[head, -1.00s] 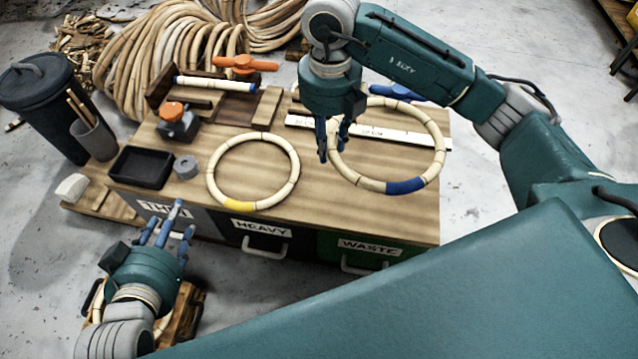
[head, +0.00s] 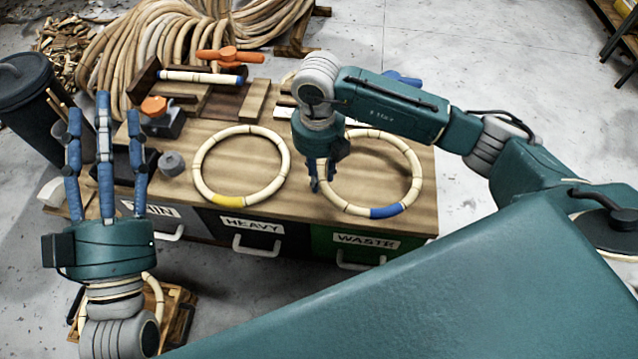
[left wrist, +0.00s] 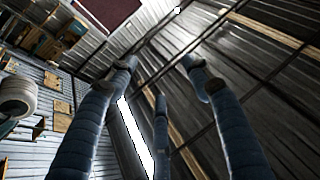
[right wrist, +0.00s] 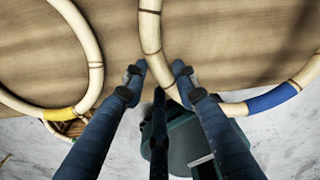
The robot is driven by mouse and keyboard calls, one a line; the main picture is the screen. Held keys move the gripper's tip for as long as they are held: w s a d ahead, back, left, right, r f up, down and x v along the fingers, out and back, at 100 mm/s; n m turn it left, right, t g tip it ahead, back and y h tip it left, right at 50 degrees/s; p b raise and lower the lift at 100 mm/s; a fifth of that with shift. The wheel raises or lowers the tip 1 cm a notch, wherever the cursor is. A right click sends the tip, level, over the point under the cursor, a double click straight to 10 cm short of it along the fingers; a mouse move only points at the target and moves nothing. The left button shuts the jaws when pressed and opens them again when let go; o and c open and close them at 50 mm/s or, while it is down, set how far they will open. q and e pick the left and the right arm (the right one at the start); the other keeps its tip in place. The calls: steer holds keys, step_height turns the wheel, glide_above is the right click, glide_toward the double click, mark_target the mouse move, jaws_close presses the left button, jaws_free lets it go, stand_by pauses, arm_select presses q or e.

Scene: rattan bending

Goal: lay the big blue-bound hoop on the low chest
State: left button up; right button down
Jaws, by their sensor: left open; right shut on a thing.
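The big blue-bound hoop (head: 414,158) is a pale rattan ring with a blue binding on its near side. It lies flat over the right part of the low chest (head: 300,195), which has a wooden top and labelled fronts. I cannot tell whether it touches the top. My right gripper (head: 318,186) is shut on the hoop's left side. In the right wrist view the hoop (right wrist: 150,32) passes between my fingers, its blue binding (right wrist: 270,98) to the right. My left gripper (head: 105,118) is open and empty, fingers up, left of the chest in the head view.
A yellow-bound hoop (head: 284,165) lies just left of the blue-bound one. A grey roll (head: 171,163), an orange-topped block (head: 160,120) and an orange clamp (head: 230,55) are on the chest. Rattan coils (head: 150,50) lie behind. A dark bin (head: 32,100) stands at left.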

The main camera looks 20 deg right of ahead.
step_height(320, 180, down, 4)
steer(key=shift+r+b, duration=0.15)
steer(key=shift+b, duration=0.45)
steer(key=c, duration=1.3)
jaws_free()
steer(key=shift+c, duration=0.2)
arm_select(q)
steer(key=s+r+t+h, duration=0.1)
steer(key=s+r+t, duration=0.2)
steer(key=s+r, duration=0.1)
steer(key=shift+a+r, duration=0.2)
steer(key=shift+r, duration=0.4)
